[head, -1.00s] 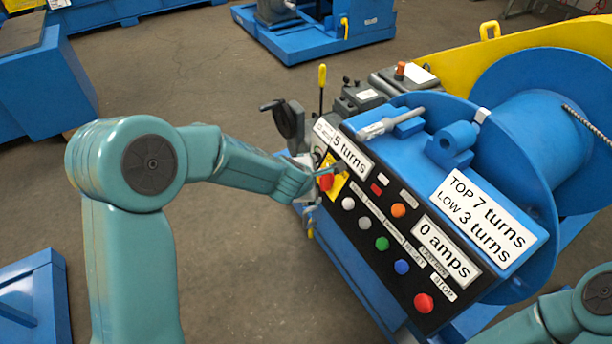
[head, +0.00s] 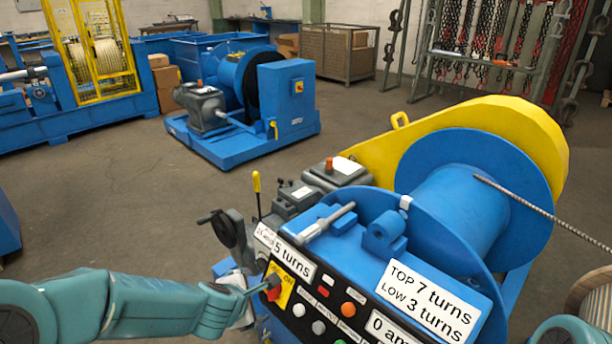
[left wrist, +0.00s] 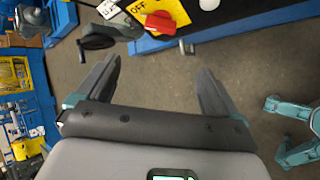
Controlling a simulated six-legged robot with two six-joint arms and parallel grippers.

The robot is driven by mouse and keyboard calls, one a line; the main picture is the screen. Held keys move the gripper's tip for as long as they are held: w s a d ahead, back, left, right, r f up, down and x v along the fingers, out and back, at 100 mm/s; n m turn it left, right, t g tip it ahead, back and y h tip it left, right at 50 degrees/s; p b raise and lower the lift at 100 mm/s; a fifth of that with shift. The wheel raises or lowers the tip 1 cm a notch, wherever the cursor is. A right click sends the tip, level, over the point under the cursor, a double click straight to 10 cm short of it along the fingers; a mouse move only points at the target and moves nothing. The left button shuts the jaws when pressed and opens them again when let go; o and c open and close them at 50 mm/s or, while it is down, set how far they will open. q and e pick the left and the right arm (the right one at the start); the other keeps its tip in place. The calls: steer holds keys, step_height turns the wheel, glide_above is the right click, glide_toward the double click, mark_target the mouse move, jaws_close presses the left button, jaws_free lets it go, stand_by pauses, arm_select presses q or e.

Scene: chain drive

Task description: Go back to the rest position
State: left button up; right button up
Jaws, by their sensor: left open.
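My left arm comes in from the left in the head view, with its left gripper (head: 250,290) close beside the red rotary switch (head: 272,292) on its yellow plate. In the left wrist view the left gripper (left wrist: 160,80) has its two dark fingers wide apart, with only floor between them. The red switch (left wrist: 160,22) lies beyond the fingertips there, on a yellow plate marked OFF. My right arm shows only as a teal link at the lower right of the head view; its gripper is out of view.
The winch's control panel (head: 311,297) has several buttons and labels reading "5 turns" and "TOP 7 turns LOW 3 turns". A black handwheel (head: 229,228) and a yellow-knobbed lever (head: 257,190) stand near the left gripper. The blue drum (head: 455,215) carries a rope. Open floor lies left.

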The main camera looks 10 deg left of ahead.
arm_select(q)
steer(key=s+d+f+m+g+p, duration=0.1)
steer(key=s+f+m+g+p, duration=0.4)
steer(key=s+f, duration=1.05)
steer(key=s+d+f+m+g+h, duration=0.3)
steer(key=s+d+m, duration=0.3)
steer(key=m, duration=0.9)
steer(key=s+f+b, duration=0.1)
steer(key=s, duration=0.2)
steer(key=shift+f+h, duration=0.2)
steer(key=shift+h, duration=0.2)
steer(key=shift+d, duration=0.1)
steer(key=c, duration=1)
steer(key=shift+d+m, duration=0.2)
steer(key=shift+m, duration=0.1)
